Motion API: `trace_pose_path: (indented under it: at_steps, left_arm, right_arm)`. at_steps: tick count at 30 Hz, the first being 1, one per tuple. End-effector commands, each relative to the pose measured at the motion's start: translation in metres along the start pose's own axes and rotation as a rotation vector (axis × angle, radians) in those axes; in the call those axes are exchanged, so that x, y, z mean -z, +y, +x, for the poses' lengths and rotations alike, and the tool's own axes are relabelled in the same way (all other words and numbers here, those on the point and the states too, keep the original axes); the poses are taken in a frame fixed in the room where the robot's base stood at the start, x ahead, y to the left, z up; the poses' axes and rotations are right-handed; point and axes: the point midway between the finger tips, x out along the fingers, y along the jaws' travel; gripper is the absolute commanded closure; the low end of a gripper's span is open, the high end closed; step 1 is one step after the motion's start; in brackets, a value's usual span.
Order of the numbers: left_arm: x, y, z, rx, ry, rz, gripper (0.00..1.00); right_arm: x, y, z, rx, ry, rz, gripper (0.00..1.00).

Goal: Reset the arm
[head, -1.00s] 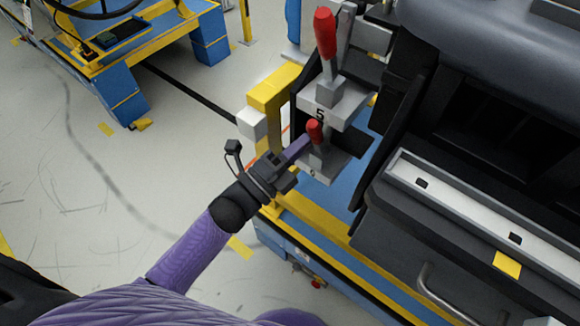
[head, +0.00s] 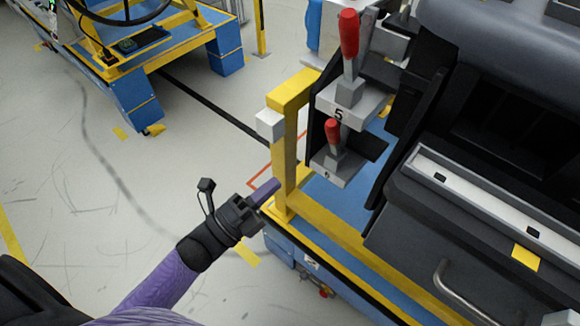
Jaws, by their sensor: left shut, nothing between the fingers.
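My left arm comes in from the lower left in the head view, with a purple sleeve. Its gripper (head: 266,190) is shut with nothing between the fingers, in front of the yellow post of the module's frame. It is apart from the two red-handled levers. The upper lever (head: 349,40) has a tall red handle and stands upright on a grey block marked 5. The lower lever (head: 333,135) is shorter, on a grey bracket just below. My right gripper is not in view.
The yellow frame post (head: 291,140) with a white block stands close beside my left gripper. The black dashboard module (head: 400,235) fills the right side. A blue and yellow cart (head: 137,98) with a steering wheel is at upper left. The floor (head: 90,200) at left is clear.

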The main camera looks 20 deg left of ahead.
Motion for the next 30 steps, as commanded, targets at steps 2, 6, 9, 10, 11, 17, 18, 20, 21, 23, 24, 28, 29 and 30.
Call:
trace_pose_path:
  at_steps: [2,6,9,10,11,17,18,20,21,23,24,28,29,30]
  left_arm:
    - [0.0,0.001,-0.014,-0.003,-0.001,-0.001,1.0]
    - [0.0,0.001,-0.026,-0.001,0.0,0.0,1.0]
    - [0.0,0.001,-0.027,-0.001,-0.001,0.0,1.0]
    - [-0.001,0.003,-0.028,-0.009,-0.007,-0.009,1.0]
    - [-0.002,0.009,-0.03,-0.029,-0.021,-0.03,1.0]
    - [-0.006,0.137,-0.117,-0.503,-0.434,-0.537,1.0]
    - [0.003,0.165,-0.149,-0.619,-0.562,-0.66,1.0]
    - [0.021,0.198,-0.202,-0.779,-0.762,-0.826,1.0]
    - [0.036,0.214,-0.238,-0.878,-0.901,-0.921,1.0]
    - [0.062,0.228,-0.29,-1.01,-1.107,-1.035,1.0]
    - [0.078,0.232,-0.321,-1.084,-1.238,-1.09,1.0]
    - [0.123,0.226,-0.395,-1.249,-1.576,-1.177,1.0]
    - [0.13,0.224,-0.405,-1.271,-1.629,-1.183,1.0]
    - [0.136,0.221,-0.415,-1.292,-1.683,-1.188,1.0]
  right_arm:
    - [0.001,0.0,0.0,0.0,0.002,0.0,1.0]
    - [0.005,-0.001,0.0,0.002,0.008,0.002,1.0]
    - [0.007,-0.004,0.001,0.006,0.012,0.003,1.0]
    - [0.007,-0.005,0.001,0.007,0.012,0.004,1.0]
    - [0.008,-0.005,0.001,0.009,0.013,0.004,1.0]
    - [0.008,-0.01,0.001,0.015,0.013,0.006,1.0]
    - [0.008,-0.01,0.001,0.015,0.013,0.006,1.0]
    - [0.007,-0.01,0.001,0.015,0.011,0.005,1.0]
    - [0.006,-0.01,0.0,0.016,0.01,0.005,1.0]
    - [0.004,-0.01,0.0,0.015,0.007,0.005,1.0]
    - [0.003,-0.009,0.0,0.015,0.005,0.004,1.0]
    - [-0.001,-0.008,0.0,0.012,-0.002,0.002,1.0]
    - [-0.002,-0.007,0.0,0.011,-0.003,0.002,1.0]
    - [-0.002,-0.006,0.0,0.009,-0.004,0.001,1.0]
